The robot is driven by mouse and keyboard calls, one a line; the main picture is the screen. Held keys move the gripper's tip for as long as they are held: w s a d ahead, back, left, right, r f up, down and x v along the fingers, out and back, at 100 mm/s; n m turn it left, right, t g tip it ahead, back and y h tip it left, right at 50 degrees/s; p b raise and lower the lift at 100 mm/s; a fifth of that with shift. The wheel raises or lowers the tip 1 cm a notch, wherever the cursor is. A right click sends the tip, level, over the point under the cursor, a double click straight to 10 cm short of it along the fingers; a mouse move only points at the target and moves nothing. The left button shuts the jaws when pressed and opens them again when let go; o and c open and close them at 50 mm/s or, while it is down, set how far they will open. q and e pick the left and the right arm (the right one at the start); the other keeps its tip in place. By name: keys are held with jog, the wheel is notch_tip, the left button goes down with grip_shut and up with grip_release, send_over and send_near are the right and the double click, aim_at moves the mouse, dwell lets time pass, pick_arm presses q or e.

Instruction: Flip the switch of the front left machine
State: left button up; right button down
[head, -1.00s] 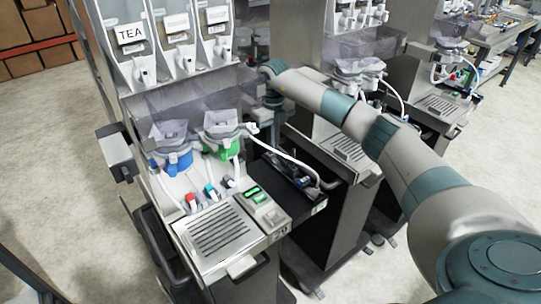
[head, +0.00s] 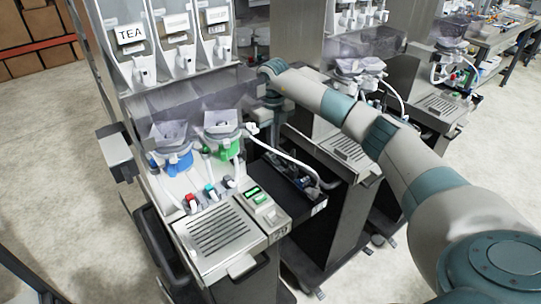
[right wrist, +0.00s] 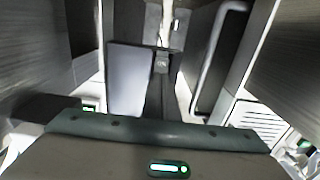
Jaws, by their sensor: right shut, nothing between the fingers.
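The front left machine (head: 213,232) has a "TEA" label, blue and green mixing bowls, a drip grille and a panel with green lights (head: 257,195). My right arm comes in from the right and bends down at this machine's right side. My right gripper (head: 267,128) is there, mostly hidden by the machine and tubes; it is shut and empty. The right wrist view looks into a narrow gap between metal walls. A small grey piece with light markings, possibly the switch (right wrist: 162,62), shows there; I cannot tell its position or whether I touch it. My left gripper is out of view.
A pale panel (right wrist: 128,78) and a bar handle (right wrist: 212,55) flank the gap. Open floor lies to the left.

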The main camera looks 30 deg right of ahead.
jog(key=shift+s+f+b, duration=0.1)
jog(key=shift+f+b, duration=0.45)
jog(key=shift+f, duration=0.25)
dwell(1.1)
jog(key=shift+r+p, duration=0.5)
jog(key=shift+r, duration=0.2)
jog(key=shift+r+p, duration=1.5)
jog(key=shift+r, duration=1.3)
